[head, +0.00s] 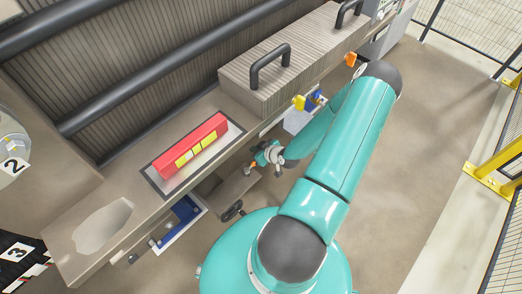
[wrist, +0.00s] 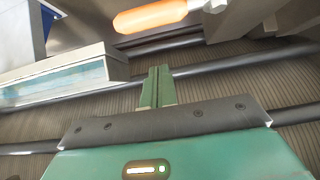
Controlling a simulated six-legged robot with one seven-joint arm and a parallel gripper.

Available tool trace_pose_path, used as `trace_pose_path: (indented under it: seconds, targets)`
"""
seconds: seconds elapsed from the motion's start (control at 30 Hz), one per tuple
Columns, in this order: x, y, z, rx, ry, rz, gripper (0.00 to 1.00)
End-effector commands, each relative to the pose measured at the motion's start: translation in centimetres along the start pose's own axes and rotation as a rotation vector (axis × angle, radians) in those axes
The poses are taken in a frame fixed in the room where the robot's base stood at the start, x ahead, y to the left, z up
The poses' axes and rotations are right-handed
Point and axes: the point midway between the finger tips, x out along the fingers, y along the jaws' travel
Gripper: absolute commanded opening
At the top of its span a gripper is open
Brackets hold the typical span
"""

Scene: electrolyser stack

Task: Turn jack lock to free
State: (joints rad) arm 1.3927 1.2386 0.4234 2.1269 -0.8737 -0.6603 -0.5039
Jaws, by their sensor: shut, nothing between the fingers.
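An orange handle (wrist: 150,17) on a grey metal fitting (wrist: 214,5) shows at the top of the wrist view. It is the likeliest jack lock, but no label is readable. My gripper (wrist: 158,72) is shut and empty, its green fingers pointing up the picture just below the handle, with a visible gap between them. In the head view my gripper (head: 263,158) is small, beside the front edge of the bench, with a small orange spot (head: 252,166) at its tip. Whether that spot is the same handle is unclear. My arm hides part of the bench front.
A red block with yellow labels (head: 190,146) sits in a bench recess. A ribbed box with black handles (head: 270,66) stands behind. Yellow and blue fittings (head: 299,102), a blue-and-white panel (head: 180,222) and a black handwheel (head: 232,210) are along the front. Floor at right is clear.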

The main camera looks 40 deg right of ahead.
Motion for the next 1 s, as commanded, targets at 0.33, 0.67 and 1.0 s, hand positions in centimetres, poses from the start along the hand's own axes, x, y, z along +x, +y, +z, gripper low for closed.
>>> trace_pose_path:
  seconds: [0.33,0.67,1.0]
  targets:
    - [1.4,0.0,2.9,0.002,0.000,0.000,0.00]
    - [1.2,-0.1,3.5,-0.001,0.000,-0.001,0.00]
    - [1.3,-0.1,3.4,0.002,0.000,0.002,0.00]
